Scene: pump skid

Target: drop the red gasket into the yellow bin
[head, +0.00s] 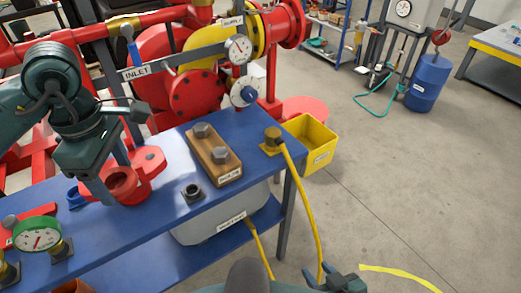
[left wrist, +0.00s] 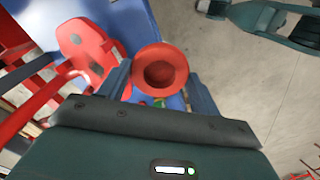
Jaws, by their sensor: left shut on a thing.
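The red gasket (head: 120,181) is between the fingers of my left gripper (head: 112,185), over the left part of the blue bench. In the left wrist view it is a red round piece (left wrist: 160,72) with a dark hollow centre. My left gripper (left wrist: 160,90) is shut on it. In the head view a finger partly covers it, and I cannot tell its clearance from the bench. The yellow bin (head: 322,152) stands beyond the bench's right end, its open top showing. My right gripper (head: 316,273) is low at the bottom edge, fingers apart and empty.
A red flange part (head: 149,160) is beside my left gripper. Red pipes and gauges stand behind.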

